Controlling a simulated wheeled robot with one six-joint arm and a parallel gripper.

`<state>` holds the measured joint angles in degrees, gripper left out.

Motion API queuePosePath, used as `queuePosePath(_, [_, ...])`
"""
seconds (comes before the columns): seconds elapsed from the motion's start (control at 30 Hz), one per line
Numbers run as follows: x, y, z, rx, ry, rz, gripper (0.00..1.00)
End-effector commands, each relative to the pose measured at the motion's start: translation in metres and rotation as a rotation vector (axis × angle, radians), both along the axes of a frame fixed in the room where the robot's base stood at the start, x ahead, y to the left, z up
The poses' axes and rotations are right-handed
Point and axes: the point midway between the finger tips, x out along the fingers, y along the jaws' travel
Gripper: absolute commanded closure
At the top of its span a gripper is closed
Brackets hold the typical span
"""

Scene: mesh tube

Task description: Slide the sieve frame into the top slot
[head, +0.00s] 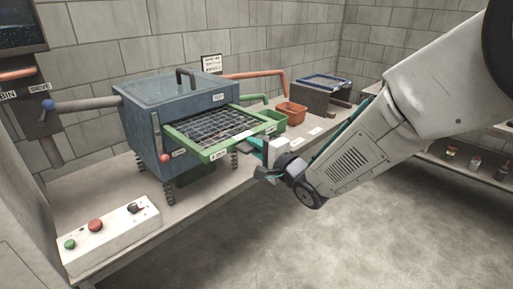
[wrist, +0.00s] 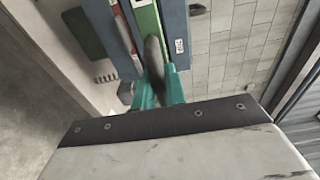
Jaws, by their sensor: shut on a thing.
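The sieve frame (head: 212,152) has a green rim and a dark mesh. In the head view it lies about level and sticks partly out of the front opening of the blue sieve machine (head: 140,120), near its top; its inner end is hidden inside. My gripper (head: 266,150) is at the frame's outer edge, shut on it. In the wrist view the teal fingers (wrist: 159,92) close around a dark rounded part, a handle perhaps, in front of the green frame edge (wrist: 147,25). The exact grip is partly hidden.
A control box (head: 108,232) with buttons stands on the bench at front left. Behind the frame are a green bin (head: 274,118) and an orange bin (head: 292,113). A dark box with a blue-rimmed top (head: 322,95) stands at the back. The floor in front is clear.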

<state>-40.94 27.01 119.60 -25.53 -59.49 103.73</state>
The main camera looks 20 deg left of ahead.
Motion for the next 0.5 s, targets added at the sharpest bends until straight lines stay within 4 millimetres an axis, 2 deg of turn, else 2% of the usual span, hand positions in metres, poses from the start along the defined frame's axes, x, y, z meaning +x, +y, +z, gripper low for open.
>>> queuePosePath(0.5, [0.005, 0.012, 0.002, 0.003, -0.003, 0.0, 1.0])
